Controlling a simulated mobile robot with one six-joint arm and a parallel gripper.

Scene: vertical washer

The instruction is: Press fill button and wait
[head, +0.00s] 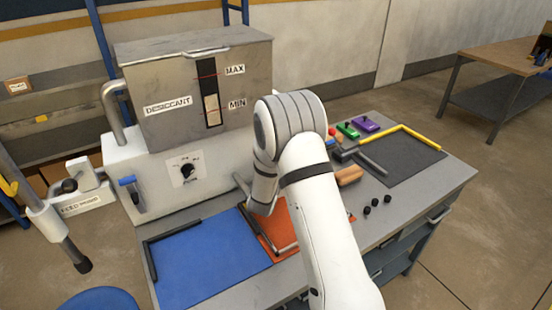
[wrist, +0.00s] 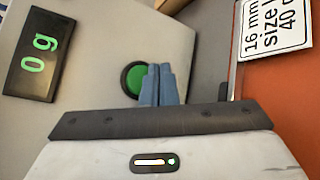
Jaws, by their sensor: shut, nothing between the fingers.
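The green round button (wrist: 132,76) with a dark rim sits on a pale grey panel in the wrist view. My gripper (wrist: 158,68) has its two blue-grey fingers together, with nothing between them. The fingertips overlap the right edge of the button; I cannot tell whether they touch it. A black display (wrist: 38,55) beside it reads "0 g". In the head view the grey desiccant tank (head: 205,65) has a dark level window with a pale fill (head: 212,110) reaching about the MIN mark, well below MAX. My gripper's fingers and the button are hidden behind my arm there.
A dial (head: 187,171) is on the white machine body. A blue mat (head: 200,262), an orange tray (head: 270,243) and a dark mat (head: 400,158) lie on the workbench. Several black knobs stand at the right. A white label (wrist: 275,28) is near my gripper's right.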

